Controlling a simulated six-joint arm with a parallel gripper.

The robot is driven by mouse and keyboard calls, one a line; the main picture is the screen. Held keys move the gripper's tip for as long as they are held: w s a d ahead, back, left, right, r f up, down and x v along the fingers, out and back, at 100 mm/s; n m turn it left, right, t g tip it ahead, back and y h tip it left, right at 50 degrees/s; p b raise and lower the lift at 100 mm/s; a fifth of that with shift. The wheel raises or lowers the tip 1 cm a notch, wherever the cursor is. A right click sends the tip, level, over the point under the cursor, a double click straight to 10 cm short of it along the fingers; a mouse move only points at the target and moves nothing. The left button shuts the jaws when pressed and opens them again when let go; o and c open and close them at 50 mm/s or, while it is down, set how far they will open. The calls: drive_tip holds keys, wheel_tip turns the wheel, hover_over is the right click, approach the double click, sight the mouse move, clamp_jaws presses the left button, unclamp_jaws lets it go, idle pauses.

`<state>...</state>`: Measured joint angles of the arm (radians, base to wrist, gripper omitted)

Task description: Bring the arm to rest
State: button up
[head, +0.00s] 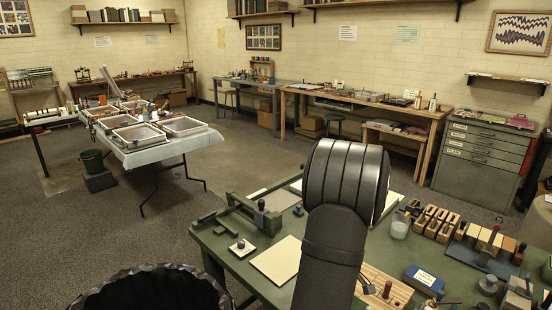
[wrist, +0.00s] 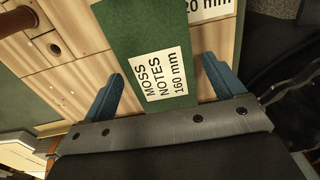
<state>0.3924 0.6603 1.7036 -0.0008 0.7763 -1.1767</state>
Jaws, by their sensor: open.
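My gripper (wrist: 164,68) shows in the wrist view with its two blue fingers apart and nothing clamped. A green notebook-like piece (wrist: 155,35) with a white label reading "MOSS NOTES 160 mm" lies in the gap between the fingers as seen. Pale wood shows on both sides of it, so neither finger appears to touch it; its depth relative to the fingertips is unclear. In the head view my dark arm stands in front of the green workbench (head: 213,237), and my gripper is hidden there.
Wooden compartments (wrist: 85,30) and a second white label ending "20 mm" (wrist: 208,8) surround the green piece. A table with framed trays (head: 140,136) stands apart at left.

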wheel_tip(320, 180, up, 12)
drive_tip(key=r, duration=0.1)
wheel_tip(320, 180, down, 13)
drive_tip(key=shift+f, duration=0.2)
wheel_tip(320, 180, up, 11)
drive_tip(key=w+d+f, duration=0.2)
drive_tip(key=w+d, duration=0.3)
drive_tip(key=d, duration=0.8)
drive_tip(key=w+d+f, duration=0.2)
drive_tip(key=w+d, duration=0.2)
drive_tip(key=d, duration=0.8)
drive_tip(key=w+a+f, duration=0.3)
drive_tip(key=w+f, duration=0.1)
drive_tip(key=w, duration=0.2)
drive_tip(key=shift+f+m, duration=0.15)
drive_tip(key=shift+m, duration=0.25)
